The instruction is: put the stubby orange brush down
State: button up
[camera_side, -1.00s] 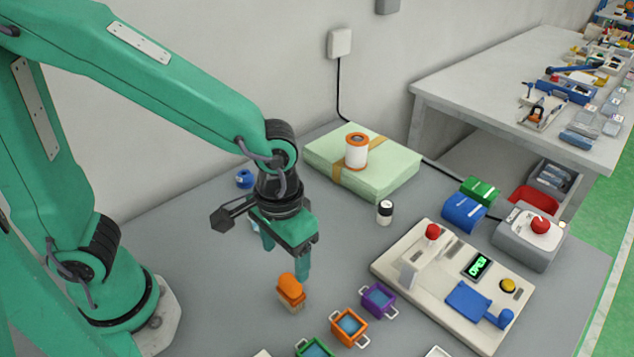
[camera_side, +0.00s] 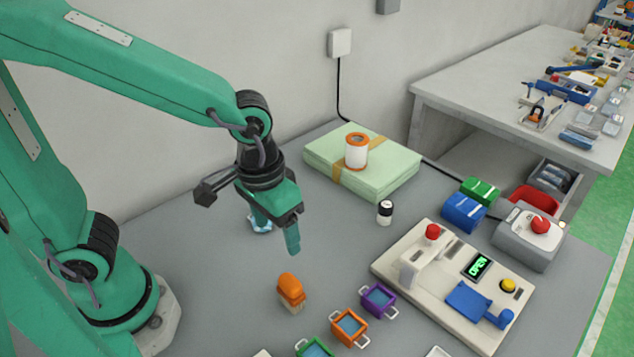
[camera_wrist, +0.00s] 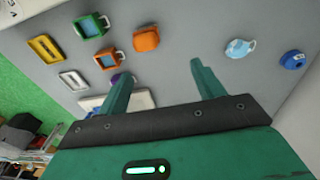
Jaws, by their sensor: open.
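The stubby orange brush (camera_side: 291,288) stands on the grey table with its orange handle up and pale bristles down. It also shows in the wrist view (camera_wrist: 146,39), seen from above with its bristles hidden. My gripper (camera_side: 277,232) is open and empty, raised above the table behind and slightly left of the brush in the side view. In the wrist view my fingers (camera_wrist: 158,72) are spread wide, and the brush lies beyond them, apart from both.
Orange (camera_side: 349,327), purple (camera_side: 378,300) and green bins stand right of and in front of the brush. A pale machine (camera_side: 420,285) with an OPEN display is farther right. A light-blue item (camera_wrist: 240,48) and a blue item (camera_wrist: 293,60) lie on the table. Bare table surrounds the brush.

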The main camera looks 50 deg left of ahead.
jog(key=s+a+r+t, duration=0.3)
jog(key=a+r, duration=0.6)
jog(key=a, duration=0.4)
jog(key=shift+t, duration=0.9)
